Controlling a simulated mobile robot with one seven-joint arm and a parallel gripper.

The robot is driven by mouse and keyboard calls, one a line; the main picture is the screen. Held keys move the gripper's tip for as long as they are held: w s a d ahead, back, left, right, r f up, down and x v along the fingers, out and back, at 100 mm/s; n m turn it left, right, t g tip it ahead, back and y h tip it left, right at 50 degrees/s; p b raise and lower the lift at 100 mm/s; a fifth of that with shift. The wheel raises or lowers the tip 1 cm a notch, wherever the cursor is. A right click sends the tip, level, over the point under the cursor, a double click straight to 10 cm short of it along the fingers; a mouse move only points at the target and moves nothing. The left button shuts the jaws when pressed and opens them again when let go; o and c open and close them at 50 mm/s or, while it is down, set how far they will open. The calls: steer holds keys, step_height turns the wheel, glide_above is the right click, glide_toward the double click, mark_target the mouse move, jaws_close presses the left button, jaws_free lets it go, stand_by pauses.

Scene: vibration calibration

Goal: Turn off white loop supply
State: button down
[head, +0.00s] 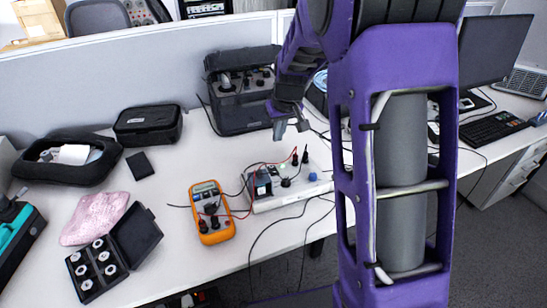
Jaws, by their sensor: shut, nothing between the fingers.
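A white box-shaped supply (268,204) lies on the desk right of centre, with black plugs, a blue knob (312,177) and red and black leads on its top. I take it to be the loop supply. A small dark block sits at its left end. Its switch is too small to make out. My gripper (290,130) hangs above and behind the supply, apart from it. It is shut and empty. My purple arm hides the desk just right of the supply.
An orange multimeter (208,189) lies left of the supply, joined by leads. A black open case (240,112) stands behind. Loose cables cross the front edge. Black cases, a pink cloth (95,216) and a monitor (492,48) take up the sides. Bare desk lies left of the multimeter.

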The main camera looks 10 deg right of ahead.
mark_target(272, 167)
steer(key=x, duration=0.4)
steer(key=b+x, duration=0.1)
steer(key=x, duration=0.4)
steer(key=b+x, duration=0.1)
steer(key=x, duration=0.4)
steer(key=shift+s+f, duration=0.1)
steer(key=shift+s, duration=0.3)
steer(key=shift+w+f+b, duration=0.2)
steer(key=shift+f+b, duration=0.15)
steer(key=shift+s+r, duration=0.1)
steer(key=shift+s, duration=0.15)
